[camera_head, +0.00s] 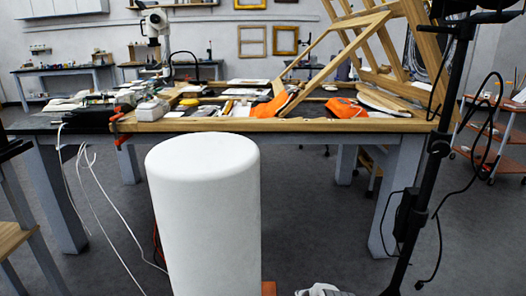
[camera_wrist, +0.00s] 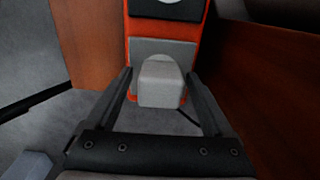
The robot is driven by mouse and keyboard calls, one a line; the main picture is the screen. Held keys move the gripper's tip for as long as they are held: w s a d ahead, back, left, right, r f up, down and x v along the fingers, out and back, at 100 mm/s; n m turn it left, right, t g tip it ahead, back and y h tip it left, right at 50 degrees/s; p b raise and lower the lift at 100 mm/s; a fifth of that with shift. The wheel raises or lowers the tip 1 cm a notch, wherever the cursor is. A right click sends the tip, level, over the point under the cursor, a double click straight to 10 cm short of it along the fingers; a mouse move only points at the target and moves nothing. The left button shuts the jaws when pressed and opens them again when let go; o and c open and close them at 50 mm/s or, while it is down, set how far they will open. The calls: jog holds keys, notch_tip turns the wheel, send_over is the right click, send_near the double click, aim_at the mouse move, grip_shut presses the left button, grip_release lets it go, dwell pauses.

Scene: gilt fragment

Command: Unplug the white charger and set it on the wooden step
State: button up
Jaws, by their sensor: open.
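The white charger (camera_wrist: 160,86) shows in the wrist view as a pale block with a rounded back. It sits against the grey face of an orange-edged power strip (camera_wrist: 166,48). My gripper (camera_wrist: 158,74) is open, with one dark finger on each side of the charger. Whether either finger touches it, I cannot tell. In the head view the charger cannot be made out. A wooden surface on grey legs (camera_head: 12,238) stands at the lower left; whether it is the wooden step, I cannot tell.
In the wrist view, reddish-brown boards stand at the left (camera_wrist: 88,40) and right (camera_wrist: 262,75), close around the strip. In the head view, a cluttered workbench (camera_head: 290,125) spans the middle, with white cables (camera_head: 95,190) hanging at its left and a black stand (camera_head: 425,170) at right.

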dwell(0.5)
grip_shut()
dwell(0.4)
jog(key=shift+r+p, duration=2.2)
jog(key=shift+r, duration=0.85)
